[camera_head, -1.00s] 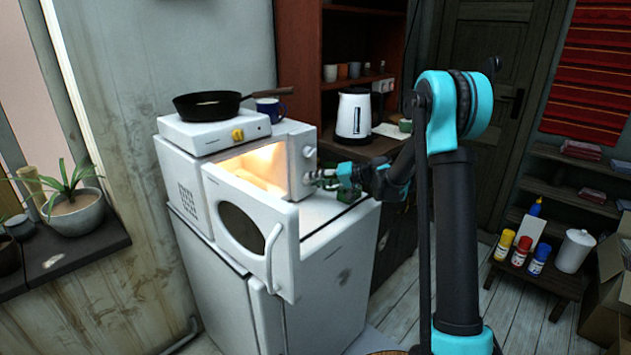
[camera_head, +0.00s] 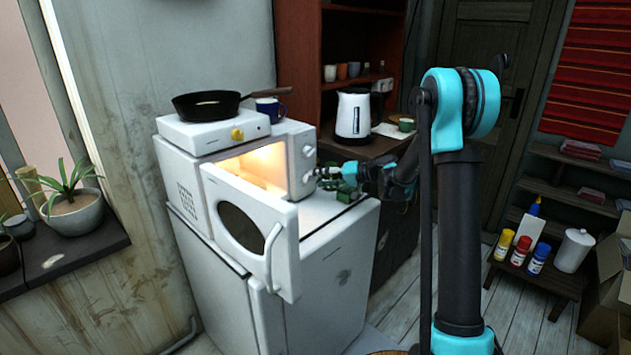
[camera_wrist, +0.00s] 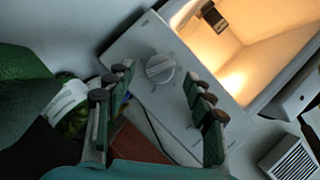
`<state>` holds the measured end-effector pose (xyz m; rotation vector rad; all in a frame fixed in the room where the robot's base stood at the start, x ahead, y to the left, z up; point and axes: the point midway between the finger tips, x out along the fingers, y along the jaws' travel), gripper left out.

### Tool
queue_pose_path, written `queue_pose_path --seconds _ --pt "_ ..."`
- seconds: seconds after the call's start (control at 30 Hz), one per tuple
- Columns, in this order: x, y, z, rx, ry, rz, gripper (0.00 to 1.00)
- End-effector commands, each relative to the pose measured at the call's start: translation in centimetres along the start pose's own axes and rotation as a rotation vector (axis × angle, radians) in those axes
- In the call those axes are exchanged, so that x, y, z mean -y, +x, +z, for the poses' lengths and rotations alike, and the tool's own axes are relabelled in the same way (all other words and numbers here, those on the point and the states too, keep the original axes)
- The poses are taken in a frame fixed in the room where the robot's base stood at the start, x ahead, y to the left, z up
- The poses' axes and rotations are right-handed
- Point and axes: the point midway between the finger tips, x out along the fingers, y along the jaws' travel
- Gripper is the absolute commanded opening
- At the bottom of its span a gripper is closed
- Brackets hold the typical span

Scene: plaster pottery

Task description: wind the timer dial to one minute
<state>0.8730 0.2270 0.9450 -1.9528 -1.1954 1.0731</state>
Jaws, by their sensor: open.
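The microwave (camera_head: 240,212) stands with its door open and its inside lit. Its control panel has an upper knob (camera_head: 308,151) and a lower knob (camera_head: 307,178) in the head view. In the wrist view a round grey dial (camera_wrist: 160,68) with marks around it shows on the panel. I cannot tell for sure which knob is the timer. My gripper (camera_wrist: 160,96) is open and empty, its fingers spread to either side below the dial, apart from it. In the head view my gripper (camera_head: 326,174) is close in front of the lower knob.
The open microwave door stands in front, left of my gripper. A hotplate (camera_head: 205,135) with a black pan (camera_head: 210,104) sits on top. A blue mug (camera_head: 268,108) stands behind. A white kettle (camera_head: 352,115) is on the counter. A green object (camera_head: 348,193) lies beneath my gripper.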

Motion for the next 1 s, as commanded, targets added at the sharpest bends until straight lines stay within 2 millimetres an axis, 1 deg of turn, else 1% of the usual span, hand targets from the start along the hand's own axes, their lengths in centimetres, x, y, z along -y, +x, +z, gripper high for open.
queue_pose_path --seconds 0.03,0.3,0.4,0.5,0.67,1.0 --pt "0.0 -1.1 0.0 -0.002 0.002 0.001 0.54" --pt "0.0 -6.6 0.0 -0.002 0.001 0.001 0.54" --pt "0.0 -8.1 0.0 -0.002 0.002 0.001 0.54" --pt "0.0 -9.1 0.0 0.0 0.001 0.0 0.54" --pt "0.0 -9.8 0.1 0.0 0.0 -0.001 0.54" --pt "0.1 -9.9 0.3 0.004 0.001 0.006 0.54"
